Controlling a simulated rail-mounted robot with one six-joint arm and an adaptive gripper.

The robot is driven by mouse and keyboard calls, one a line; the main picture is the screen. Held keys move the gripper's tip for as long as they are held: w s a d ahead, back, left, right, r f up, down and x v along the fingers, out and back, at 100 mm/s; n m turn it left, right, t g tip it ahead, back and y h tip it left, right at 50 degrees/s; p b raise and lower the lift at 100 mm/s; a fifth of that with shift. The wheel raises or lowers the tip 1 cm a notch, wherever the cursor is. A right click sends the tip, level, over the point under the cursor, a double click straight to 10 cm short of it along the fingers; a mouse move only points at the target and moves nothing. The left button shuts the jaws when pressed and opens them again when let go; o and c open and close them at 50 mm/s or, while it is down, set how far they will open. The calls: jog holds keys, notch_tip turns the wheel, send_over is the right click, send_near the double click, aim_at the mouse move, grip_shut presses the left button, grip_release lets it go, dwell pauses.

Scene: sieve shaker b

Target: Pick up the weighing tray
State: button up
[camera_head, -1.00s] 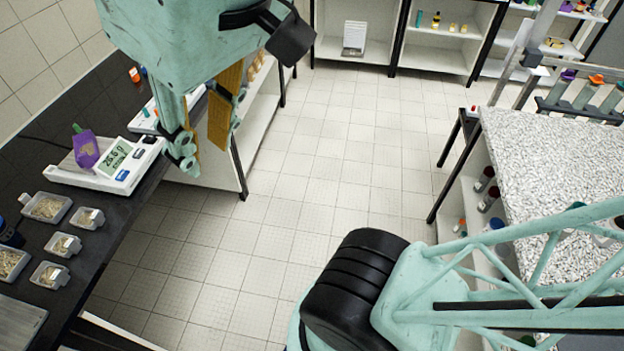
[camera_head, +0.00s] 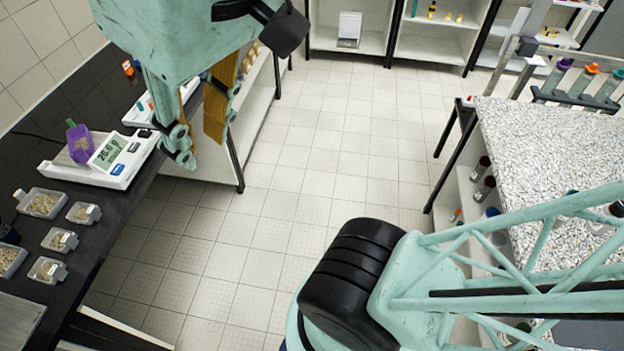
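A white balance (camera_head: 118,170) with a lit display stands on the dark bench at the left. I cannot tell for sure whether this is the weighing tray. Several small clear trays (camera_head: 80,212) with pale grains lie on the bench in front of the balance. My gripper (camera_head: 200,128) hangs at the upper left, pointing down, right of the balance. Its two yellow-padded fingers stand apart with nothing seen between them. It appears clear of the purple container.
A flat grey plate (camera_head: 18,322) lies at the bench's near end. A second white device (camera_head: 150,112) stands behind the balance. Open tiled floor (camera_head: 300,180) lies between.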

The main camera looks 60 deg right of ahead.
jog(key=shift+o, duration=0.6)
jog(key=shift+s+f, duration=0.35)
jog(key=shift+f, duration=0.1)
jog(key=w+a+f+n+g, duration=0.15)
jog(key=w+a+n, duration=0.25)
jog(key=w, duration=0.6)
jog(key=w+a+f+n, duration=0.2)
jog(key=w+a+n, duration=0.2)
jog(key=w, duration=0.5)
jog(key=w+a+f+n+g, duration=0.1)
jog(key=w+a+f+n, duration=0.2)
jog(key=w, duration=0.7)
jog(key=w+a+f+n, duration=0.5)
jog(key=w+a+f, duration=0.3)
jog(key=f, duration=0.4)
jog(key=w+a+f+n+g+p, duration=0.1)
jog(key=w+a+f+n, duration=0.5)
jog(key=w+a+f, duration=0.3)
notch_tip(320, 180, down, 4)
jog(key=shift+a+r+n, duration=0.25)
jog(key=shift+a+n, duration=0.05)
jog(key=shift+a, duration=0.85)
jog(key=shift+f+g, duration=0.15)
jog(key=shift+g, duration=0.1)
send_over(53, 269)
jog(key=shift+f, duration=4.1)
